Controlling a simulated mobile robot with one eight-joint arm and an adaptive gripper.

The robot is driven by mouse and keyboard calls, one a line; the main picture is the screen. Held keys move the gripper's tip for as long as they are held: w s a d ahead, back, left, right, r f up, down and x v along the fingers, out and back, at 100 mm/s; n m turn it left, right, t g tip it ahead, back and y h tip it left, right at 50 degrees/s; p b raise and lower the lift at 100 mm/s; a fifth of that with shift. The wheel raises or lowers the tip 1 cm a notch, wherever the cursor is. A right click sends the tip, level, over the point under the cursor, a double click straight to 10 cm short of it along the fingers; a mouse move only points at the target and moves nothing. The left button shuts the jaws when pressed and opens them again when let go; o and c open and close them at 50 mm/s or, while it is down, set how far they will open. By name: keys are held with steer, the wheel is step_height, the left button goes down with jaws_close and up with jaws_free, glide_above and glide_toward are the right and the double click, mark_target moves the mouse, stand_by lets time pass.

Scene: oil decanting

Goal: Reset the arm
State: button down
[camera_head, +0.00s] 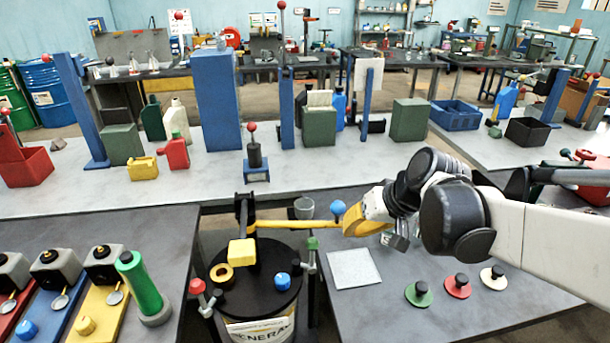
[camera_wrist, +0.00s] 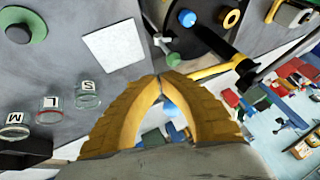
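My gripper (camera_head: 352,221) has yellow curved fingers and is at the free end of a yellow pump handle (camera_head: 290,224). In the wrist view its fingertips (camera_wrist: 160,77) meet in an arch. Whether they pinch the handle is unclear. A blue ball (camera_head: 338,208) is at the handle's end, close to the fingertips; a blue shape (camera_wrist: 168,108) shows between the fingers. The handle joins a black post on a drum lid (camera_head: 250,301). My arm reaches in from the right.
A white square plate (camera_head: 354,268) and green, red and white knobbed discs (camera_head: 419,293) lie on the right table. A green cylinder (camera_head: 138,279) stands on the left table. A blue post (camera_head: 215,100), cans and bins fill the table behind.

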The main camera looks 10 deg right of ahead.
steer(key=s+t+h, duration=0.1)
steer(key=s+h, duration=0.2)
steer(key=s, duration=1.1)
steer(key=shift+a+h, duration=0.3)
steer(key=shift+a, duration=0.05)
stand_by(1.9)
